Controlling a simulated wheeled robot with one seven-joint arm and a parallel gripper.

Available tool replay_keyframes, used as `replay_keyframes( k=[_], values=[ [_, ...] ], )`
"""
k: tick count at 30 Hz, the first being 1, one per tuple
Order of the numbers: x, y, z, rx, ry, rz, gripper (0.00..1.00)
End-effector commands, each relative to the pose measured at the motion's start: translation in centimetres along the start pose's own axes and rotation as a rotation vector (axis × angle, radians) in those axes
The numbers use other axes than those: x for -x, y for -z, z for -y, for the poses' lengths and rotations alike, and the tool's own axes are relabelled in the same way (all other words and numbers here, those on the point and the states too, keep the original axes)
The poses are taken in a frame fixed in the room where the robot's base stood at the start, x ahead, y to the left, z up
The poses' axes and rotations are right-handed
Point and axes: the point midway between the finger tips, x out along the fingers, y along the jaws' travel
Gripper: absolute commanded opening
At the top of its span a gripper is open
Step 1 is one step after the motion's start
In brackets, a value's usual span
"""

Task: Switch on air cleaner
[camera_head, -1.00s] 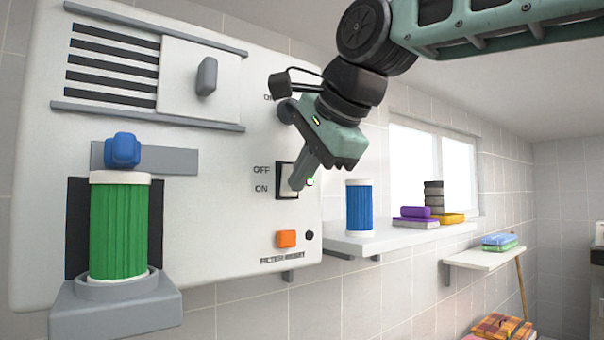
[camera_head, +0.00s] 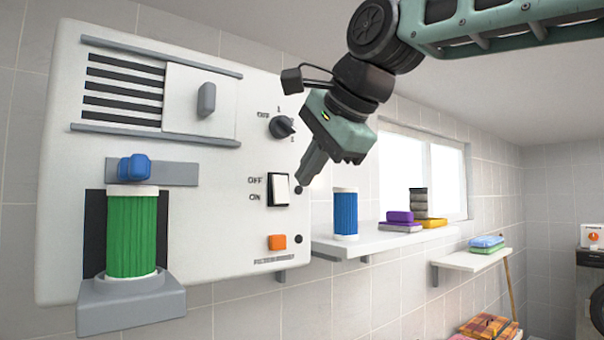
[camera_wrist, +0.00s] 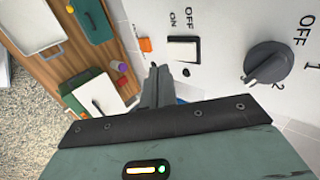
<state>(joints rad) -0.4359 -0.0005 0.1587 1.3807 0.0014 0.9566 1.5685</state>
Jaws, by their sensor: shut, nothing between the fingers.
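The air cleaner (camera_head: 215,220) is a large white wall panel on the left. Its white rocker switch (camera_head: 279,189) sits in a dark frame beside the OFF and ON labels; it also shows in the wrist view (camera_wrist: 184,50). I cannot tell for sure which end is pressed in. A dark rotary dial (camera_head: 282,127) is above the switch, and an orange filter reset button (camera_head: 277,242) is below. My gripper (camera_head: 301,188) is shut and empty, its tips just right of the switch and apparently clear of it. The wrist view shows the closed fingers (camera_wrist: 158,75) below the switch.
A green filter (camera_head: 132,235) stands in the grey holder (camera_head: 130,303) under a blue latch (camera_head: 134,168). A grey-handled sliding cover (camera_head: 200,100) is at the top. A wall shelf (camera_head: 385,241) with a blue filter (camera_head: 345,214) and sponges is close right of the panel.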

Motion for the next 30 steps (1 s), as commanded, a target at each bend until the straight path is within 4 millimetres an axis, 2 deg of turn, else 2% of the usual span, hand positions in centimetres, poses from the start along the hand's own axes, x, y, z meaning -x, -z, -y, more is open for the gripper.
replay_keyframes(
  k=[15, 18, 30],
  values=[
    [7.5, -0.1, 0.4, 0.000, 0.005, 0.001, 0.00],
    [8.5, -0.1, 0.4, 0.000, 0.003, 0.001, 0.00],
    [9.2, -0.1, 0.5, 0.000, 0.000, 0.001, 0.00]
  ],
)
